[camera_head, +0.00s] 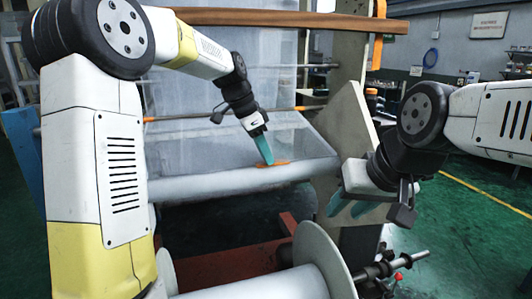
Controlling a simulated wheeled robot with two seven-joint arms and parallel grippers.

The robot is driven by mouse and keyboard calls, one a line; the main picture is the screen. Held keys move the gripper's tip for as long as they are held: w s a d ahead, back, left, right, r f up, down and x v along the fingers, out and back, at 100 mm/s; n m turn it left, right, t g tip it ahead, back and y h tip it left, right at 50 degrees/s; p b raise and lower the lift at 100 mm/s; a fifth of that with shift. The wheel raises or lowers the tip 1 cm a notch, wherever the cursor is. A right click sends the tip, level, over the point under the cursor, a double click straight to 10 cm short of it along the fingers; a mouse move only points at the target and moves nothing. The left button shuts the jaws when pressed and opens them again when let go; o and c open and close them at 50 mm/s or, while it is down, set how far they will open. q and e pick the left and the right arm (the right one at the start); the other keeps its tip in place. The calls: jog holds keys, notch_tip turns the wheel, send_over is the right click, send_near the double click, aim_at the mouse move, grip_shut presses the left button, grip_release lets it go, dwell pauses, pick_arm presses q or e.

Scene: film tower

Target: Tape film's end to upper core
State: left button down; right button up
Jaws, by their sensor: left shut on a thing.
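The translucent film (215,120) hangs as a wide sheet in the middle of the view and comes down to a pale horizontal roll (220,184), which looks like the upper core. My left gripper (267,158) points down at the film just above this roll. Its teal fingers are shut on a small strip of orange tape (282,162), which lies at the film's surface. Whether the tape is stuck down I cannot tell. My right gripper (350,209) is right of the roll's end, its two teal fingers apart and empty.
A lower roll (262,286) with a round flange (322,258) is at the bottom. A pale machine side plate (345,125) stands between the film and my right arm. A wooden beam (290,19) crosses above. Green floor is open at right.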

pick_arm(q)
jog(key=shift+f, duration=0.1)
jog(key=c, duration=1)
grip_release()
jog(key=v, duration=0.6)
jog(key=shift+a+r, duration=0.15)
jog(key=shift+r, duration=0.2)
jog(key=s+a+n+t+y, duration=0.1)
jog(key=s+a+n, duration=0.25)
jog(key=s, duration=0.35)
jog(key=s+a+n+t+y, duration=0.1)
jog(key=s+a+n+t, duration=0.2)
jog(key=s, duration=0.4)
jog(key=s+a+f+n, duration=0.3)
jog(key=s+f+n, duration=0.3)
jog(key=s, duration=0.5)
jog(key=shift+a+f+n+t, duration=0.25)
jog(key=shift+n+t, duration=0.15)
jog(key=shift+n, duration=0.25)
